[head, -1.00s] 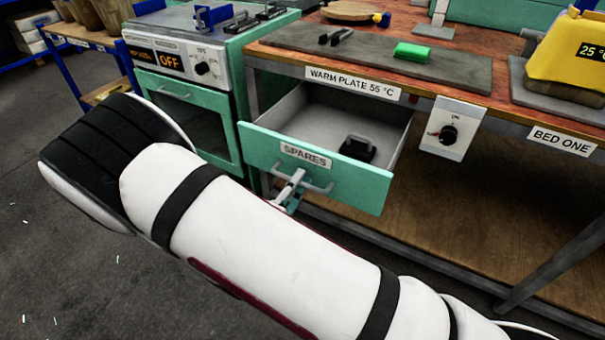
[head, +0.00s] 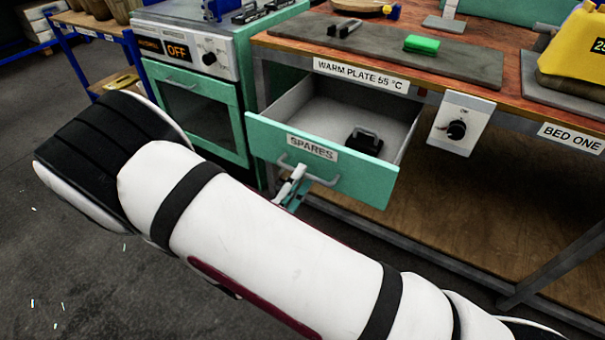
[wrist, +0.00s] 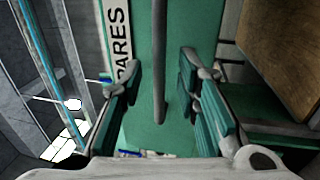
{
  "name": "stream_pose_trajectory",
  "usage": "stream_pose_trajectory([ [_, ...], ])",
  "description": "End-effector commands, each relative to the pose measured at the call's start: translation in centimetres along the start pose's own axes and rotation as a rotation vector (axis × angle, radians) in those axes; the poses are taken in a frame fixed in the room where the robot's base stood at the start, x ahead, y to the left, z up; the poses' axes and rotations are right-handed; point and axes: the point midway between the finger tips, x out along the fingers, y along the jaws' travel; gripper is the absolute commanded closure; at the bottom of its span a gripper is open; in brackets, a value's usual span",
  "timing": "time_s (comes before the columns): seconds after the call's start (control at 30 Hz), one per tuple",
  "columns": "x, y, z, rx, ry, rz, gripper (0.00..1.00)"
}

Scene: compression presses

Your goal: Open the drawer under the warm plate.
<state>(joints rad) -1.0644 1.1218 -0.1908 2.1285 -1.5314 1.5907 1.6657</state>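The green drawer (head: 365,181), labelled SPARES, is pulled out below the WARM PLATE 55 °C label, with its grey inside showing. A black object with a handle (head: 363,141) lies in it. The grey bar handle (head: 322,181) is on the drawer front. My gripper (head: 297,180) is at the handle's left part in the head view, partly hidden by my arm. In the wrist view, my gripper (wrist: 160,85) has its fingers apart, one on each side of the handle bar (wrist: 159,60), with gaps between bar and fingers. The warm plate (head: 460,62) is a dark slab on the bench above.
A green block (head: 421,44) and a dark handled piece (head: 345,28) lie on the plate. A knob panel (head: 460,124) is right of the drawer. A green oven (head: 197,110) stands close on the left. Open floor (head: 60,260) lies at the lower left.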

Motion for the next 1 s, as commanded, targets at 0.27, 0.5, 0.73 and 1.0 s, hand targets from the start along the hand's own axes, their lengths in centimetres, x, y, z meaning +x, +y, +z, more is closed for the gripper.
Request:
stream_pose_trajectory([
  [0.27,-5.8,-0.1,-0.1,0.000,0.004,-0.002,0.70],
  [0.5,-9.2,-0.1,0.0,0.000,0.001,-0.001,0.70],
  [0.73,-10.1,0.0,0.0,0.000,0.000,0.000,0.70],
  [1.0,-10.1,0.0,0.0,-0.001,0.000,0.000,0.70],
])
